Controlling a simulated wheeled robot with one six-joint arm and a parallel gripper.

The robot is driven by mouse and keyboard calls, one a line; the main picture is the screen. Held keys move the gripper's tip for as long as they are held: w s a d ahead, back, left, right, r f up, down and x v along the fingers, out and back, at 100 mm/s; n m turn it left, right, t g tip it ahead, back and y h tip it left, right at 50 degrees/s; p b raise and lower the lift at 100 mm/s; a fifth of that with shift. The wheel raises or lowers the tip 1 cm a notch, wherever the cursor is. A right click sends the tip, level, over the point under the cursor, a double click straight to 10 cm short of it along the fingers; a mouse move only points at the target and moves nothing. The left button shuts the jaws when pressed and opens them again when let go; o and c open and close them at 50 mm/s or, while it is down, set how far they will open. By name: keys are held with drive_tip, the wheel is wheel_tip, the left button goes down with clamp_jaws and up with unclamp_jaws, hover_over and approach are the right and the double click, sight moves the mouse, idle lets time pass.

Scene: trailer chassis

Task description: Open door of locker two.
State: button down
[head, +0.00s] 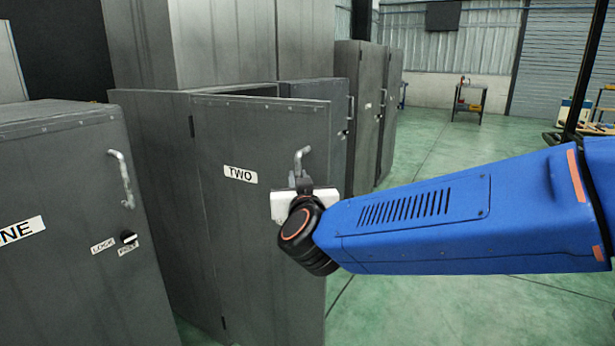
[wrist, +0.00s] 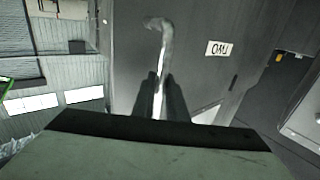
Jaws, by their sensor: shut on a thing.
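The door of locker two (head: 262,222) is grey, bears a label reading TWO, and stands ajar, swung out from the grey locker body (head: 160,190). The same door shows in the wrist view (wrist: 205,80) with its label upside down. Its metal handle (head: 302,155) is near the door's free edge; it also shows in the wrist view (wrist: 163,45). My gripper (head: 300,185) is at the lower part of the handle, its fingers (wrist: 160,97) shut on it. The fingertips are partly hidden by my wrist in the head view.
Locker one (head: 75,235), with its handle (head: 122,180) and lock knob, stands at the left. More grey lockers (head: 362,105) stand behind the open door. Green floor (head: 430,135) is clear to the right, with a small table (head: 468,100) far back.

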drive_tip(key=s+a+m+h, duration=0.3)
drive_tip(key=s+a+h, duration=0.1)
drive_tip(key=s+a, duration=0.4)
drive_tip(key=shift+h, duration=0.4)
drive_tip(key=shift+r, duration=0.1)
drive_tip(key=c, duration=1.8)
unclamp_jaws()
drive_tip(key=shift+o, duration=0.2)
drive_tip(key=s+a, duration=0.2)
drive_tip(key=s, duration=1.5)
drive_tip(key=shift+s+a, duration=0.1)
drive_tip(key=shift+a, duration=0.05)
